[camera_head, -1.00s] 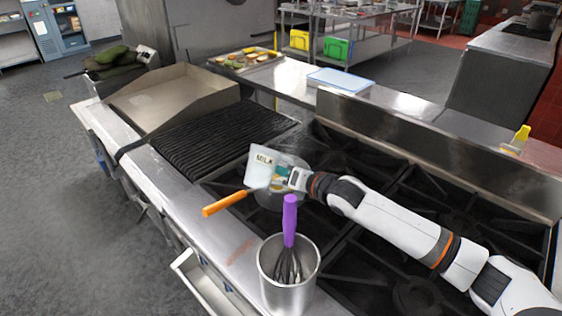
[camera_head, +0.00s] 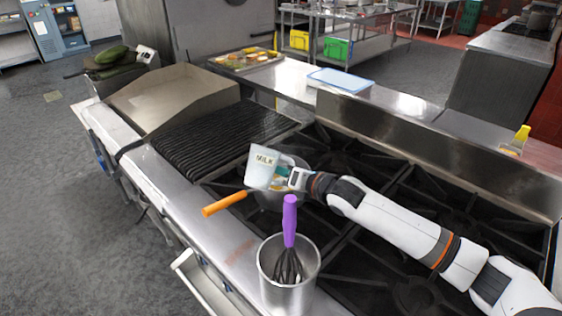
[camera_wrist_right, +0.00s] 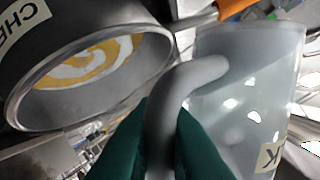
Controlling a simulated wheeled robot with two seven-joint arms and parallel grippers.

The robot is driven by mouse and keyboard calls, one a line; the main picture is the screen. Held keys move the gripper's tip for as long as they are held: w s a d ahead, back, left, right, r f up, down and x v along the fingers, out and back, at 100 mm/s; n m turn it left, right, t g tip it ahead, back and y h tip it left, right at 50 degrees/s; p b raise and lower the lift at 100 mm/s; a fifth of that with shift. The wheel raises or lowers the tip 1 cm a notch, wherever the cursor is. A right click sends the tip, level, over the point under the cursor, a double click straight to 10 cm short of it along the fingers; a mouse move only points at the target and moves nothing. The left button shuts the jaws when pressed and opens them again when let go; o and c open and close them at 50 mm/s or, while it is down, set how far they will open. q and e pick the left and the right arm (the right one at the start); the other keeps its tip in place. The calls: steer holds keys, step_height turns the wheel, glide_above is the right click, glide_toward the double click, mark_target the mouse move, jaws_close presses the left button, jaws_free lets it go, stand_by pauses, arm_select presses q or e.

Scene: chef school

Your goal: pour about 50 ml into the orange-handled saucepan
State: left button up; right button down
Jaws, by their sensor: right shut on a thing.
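A whitish jug labelled MILK (camera_head: 261,168) is held over the saucepan, nearly upright with a slight tilt. My right gripper (camera_head: 296,179) is shut on its curved grey handle, which shows between the green fingertips in the right wrist view (camera_wrist_right: 160,135). The jug's pale body (camera_wrist_right: 240,95) fills the right of that view; its liquid level is unclear. The saucepan (camera_head: 298,201) sits on the stove, partly hidden by the jug and gripper, its orange handle (camera_head: 224,203) pointing left. In the wrist view the saucepan (camera_wrist_right: 60,50) holds a yellow and white swirl. My left gripper is out of view.
A metal pot (camera_head: 288,268) holding a purple-handled whisk (camera_head: 289,222) stands in front of the saucepan. A black ribbed grill (camera_head: 215,138) lies to the left. A tray of food (camera_head: 244,58) and a blue-lidded container (camera_head: 340,81) are behind. Burner grates surround my arm.

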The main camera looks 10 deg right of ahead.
mark_target(276, 166)
stand_by(0.6)
steer(key=r+n+t, duration=0.1)
steer(key=s+a+n+b, duration=0.1)
steer(key=r+n+t+b, duration=0.1)
steer(key=n, duration=0.1)
steer(key=shift+s+a+r+t+h, duration=0.3)
steer(key=shift+s+a, duration=0.05)
steer(key=shift+s+a+r+n+t+b, duration=0.1)
steer(key=shift+s+a+n+t+b, duration=0.15)
steer(key=shift+n+t+b, duration=0.45)
steer(key=shift+r+n, duration=0.1)
steer(key=shift+n, duration=0.2)
steer(key=shift+s+r, duration=0.1)
stand_by(0.4)
